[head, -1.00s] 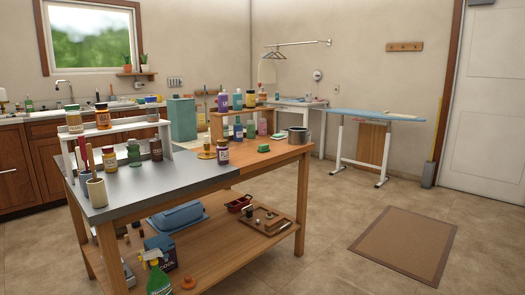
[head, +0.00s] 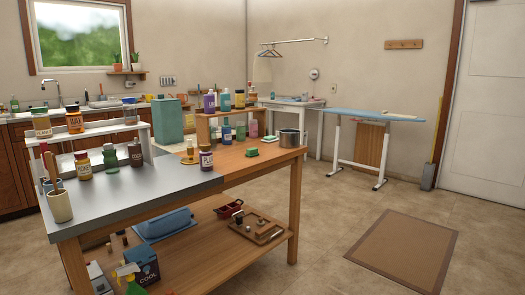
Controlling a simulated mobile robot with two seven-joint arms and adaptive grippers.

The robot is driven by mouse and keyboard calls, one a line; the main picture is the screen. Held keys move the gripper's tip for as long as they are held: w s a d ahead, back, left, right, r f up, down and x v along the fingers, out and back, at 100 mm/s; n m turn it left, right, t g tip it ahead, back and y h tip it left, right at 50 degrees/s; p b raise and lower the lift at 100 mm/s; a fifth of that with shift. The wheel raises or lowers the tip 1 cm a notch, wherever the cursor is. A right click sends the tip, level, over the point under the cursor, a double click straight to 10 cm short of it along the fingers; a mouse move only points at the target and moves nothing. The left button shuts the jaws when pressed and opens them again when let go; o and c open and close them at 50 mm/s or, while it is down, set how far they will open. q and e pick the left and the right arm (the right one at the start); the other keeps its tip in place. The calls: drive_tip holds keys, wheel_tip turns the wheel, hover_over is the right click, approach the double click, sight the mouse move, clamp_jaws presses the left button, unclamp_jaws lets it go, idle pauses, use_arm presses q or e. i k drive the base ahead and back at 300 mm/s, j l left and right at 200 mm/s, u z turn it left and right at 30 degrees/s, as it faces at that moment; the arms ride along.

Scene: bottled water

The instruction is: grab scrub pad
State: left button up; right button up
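Two small green pads lie on the wooden right part of the workbench top (head: 232,167). The nearer one is a green block (head: 252,152) with a lighter edge, like a sponge. I cannot tell for certain which is the scrub pad. Neither of my grippers is in view.
Bottles stand on and under a small wooden riser (head: 204,130) behind the pads. Jars and a white shelf (head: 92,128) occupy the bench's left part. A lower shelf (head: 190,254) holds boxes and trays. Open floor with a brown mat (head: 402,250) lies right.

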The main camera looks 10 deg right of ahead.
sight(253, 152)
drive_tip(key=i+l+z, duration=0.1)
drive_tip(key=i+l, duration=0.8)
drive_tip(key=i, duration=0.15)
drive_tip(key=z, duration=0.05)
